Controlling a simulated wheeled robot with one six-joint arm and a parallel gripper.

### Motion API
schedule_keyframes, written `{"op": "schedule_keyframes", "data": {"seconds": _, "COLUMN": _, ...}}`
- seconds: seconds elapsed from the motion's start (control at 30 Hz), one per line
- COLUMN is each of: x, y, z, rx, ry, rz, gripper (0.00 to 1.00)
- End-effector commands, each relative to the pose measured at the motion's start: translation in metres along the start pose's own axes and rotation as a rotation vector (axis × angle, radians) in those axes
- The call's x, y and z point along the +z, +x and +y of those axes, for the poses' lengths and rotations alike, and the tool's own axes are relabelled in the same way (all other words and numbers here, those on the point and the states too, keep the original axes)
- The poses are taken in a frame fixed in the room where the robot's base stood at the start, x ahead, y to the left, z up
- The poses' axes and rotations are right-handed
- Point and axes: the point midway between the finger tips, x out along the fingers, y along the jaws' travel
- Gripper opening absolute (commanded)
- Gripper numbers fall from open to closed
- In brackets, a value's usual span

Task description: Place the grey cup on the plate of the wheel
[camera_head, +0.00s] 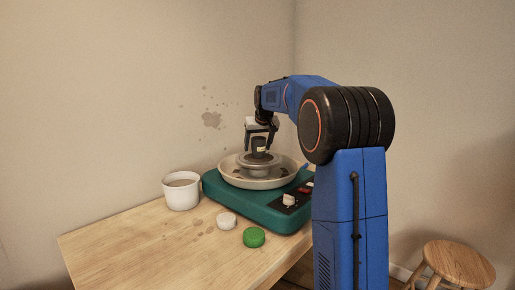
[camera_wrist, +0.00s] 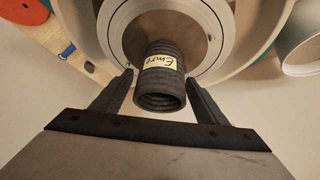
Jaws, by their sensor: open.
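The grey cup (camera_wrist: 160,92) is dark and ribbed with a pale label reading "Emre". In the wrist view its open mouth faces my camera and its base meets the round plate (camera_wrist: 215,22) of the wheel. My gripper (camera_wrist: 158,76) is open, with one finger on each side of the cup and visible gaps between. In the head view my gripper (camera_head: 260,146) points down over the wheel's plate (camera_head: 258,171). The cup is partly hidden there between the fingers. The teal wheel (camera_head: 228,204) stands on the table.
A cream basin (camera_head: 236,181) surrounds the plate. A white bucket (camera_head: 182,193) stands left of the wheel. The table's (camera_head: 130,245) left part is clear. A wooden stool (camera_head: 457,262) stands at right.

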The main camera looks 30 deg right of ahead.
Motion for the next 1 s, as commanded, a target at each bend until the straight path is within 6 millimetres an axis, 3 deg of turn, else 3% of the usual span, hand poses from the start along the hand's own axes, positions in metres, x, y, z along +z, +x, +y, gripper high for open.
{"op": "schedule_keyframes", "data": {"seconds": 0.3, "x": -0.001, "y": -0.061, "z": 0.0, "rx": 0.0, "ry": 0.0, "rz": 0.003, "gripper": 0.67}}
{"op": "schedule_keyframes", "data": {"seconds": 0.5, "x": -0.001, "y": -0.092, "z": 0.0, "rx": 0.0, "ry": 0.0, "rz": 0.003, "gripper": 0.67}}
{"op": "schedule_keyframes", "data": {"seconds": 0.7, "x": 0.0, "y": -0.107, "z": 0.0, "rx": 0.0, "ry": 0.0, "rz": 0.001, "gripper": 0.67}}
{"op": "schedule_keyframes", "data": {"seconds": 1.0, "x": 0.004, "y": -0.112, "z": -0.002, "rx": -0.001, "ry": -0.002, "rz": -0.001, "gripper": 0.67}}
